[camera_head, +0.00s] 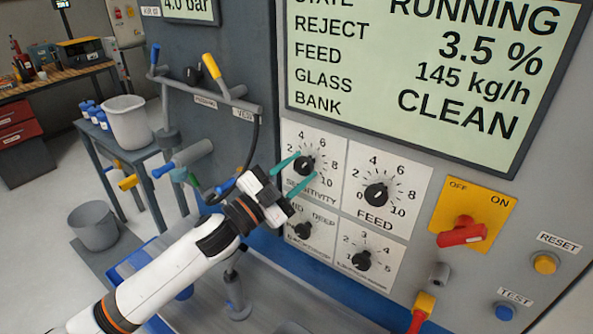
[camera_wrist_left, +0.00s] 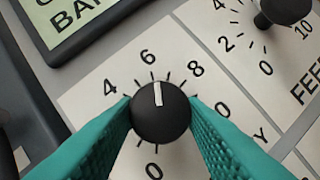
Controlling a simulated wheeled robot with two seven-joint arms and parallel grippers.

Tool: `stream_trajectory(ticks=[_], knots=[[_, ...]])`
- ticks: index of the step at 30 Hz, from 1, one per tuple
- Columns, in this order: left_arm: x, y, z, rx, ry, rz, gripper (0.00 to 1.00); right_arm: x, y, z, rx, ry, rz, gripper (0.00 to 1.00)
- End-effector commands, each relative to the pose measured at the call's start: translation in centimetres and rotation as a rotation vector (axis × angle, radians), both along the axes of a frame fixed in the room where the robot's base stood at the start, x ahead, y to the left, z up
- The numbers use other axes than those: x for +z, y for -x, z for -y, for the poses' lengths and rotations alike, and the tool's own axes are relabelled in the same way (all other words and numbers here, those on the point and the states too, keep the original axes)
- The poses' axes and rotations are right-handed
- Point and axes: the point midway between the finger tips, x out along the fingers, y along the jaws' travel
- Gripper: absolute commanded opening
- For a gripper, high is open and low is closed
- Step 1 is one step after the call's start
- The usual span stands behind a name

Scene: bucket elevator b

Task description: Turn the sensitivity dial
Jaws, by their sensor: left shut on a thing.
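The sensitivity dial (camera_head: 304,166) is a black knob on a white plate on the grey panel, at the left of the knob group. In the left wrist view the dial (camera_wrist_left: 160,112) has a white pointer line aimed a little right of the 6. My left gripper (camera_head: 296,172) reaches it from the lower left. Its teal fingers (camera_wrist_left: 160,122) are shut on the dial, one on each side of the knob. My right gripper is in neither view.
The feed knob (camera_head: 377,194) sits just right of the dial, with two smaller knobs below. A red switch handle (camera_head: 462,232) on a yellow plate is further right. A large display (camera_head: 430,70) is above. Pipes with coloured handles (camera_head: 215,70) stand out at the left.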

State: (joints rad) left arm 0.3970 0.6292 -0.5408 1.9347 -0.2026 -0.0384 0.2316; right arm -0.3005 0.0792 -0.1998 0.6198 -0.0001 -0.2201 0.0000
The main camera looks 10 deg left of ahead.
Motion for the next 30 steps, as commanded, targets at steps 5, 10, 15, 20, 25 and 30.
stream_trajectory(ticks=[5, 10, 15, 20, 25, 30], knots=[[0.0, 0.0, 0.0, 0.000, 0.001, -0.001, 0.59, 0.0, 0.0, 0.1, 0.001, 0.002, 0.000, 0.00], [0.0, 0.0, 0.0, 0.000, 0.001, -0.001, 0.59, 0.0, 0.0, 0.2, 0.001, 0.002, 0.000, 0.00], [-0.3, 0.4, -0.3, 0.000, 0.000, -0.001, 0.59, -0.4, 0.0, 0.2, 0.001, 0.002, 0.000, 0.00], [-1.5, 2.4, -1.7, 0.000, -0.002, -0.002, 0.59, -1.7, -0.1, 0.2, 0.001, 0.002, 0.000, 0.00], [-2.8, 5.3, -4.0, 0.000, -0.003, -0.004, 0.59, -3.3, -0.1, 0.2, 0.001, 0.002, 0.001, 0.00], [-3.4, 7.6, -5.7, 0.001, 0.000, -0.004, 0.59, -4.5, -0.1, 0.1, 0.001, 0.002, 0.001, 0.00]])
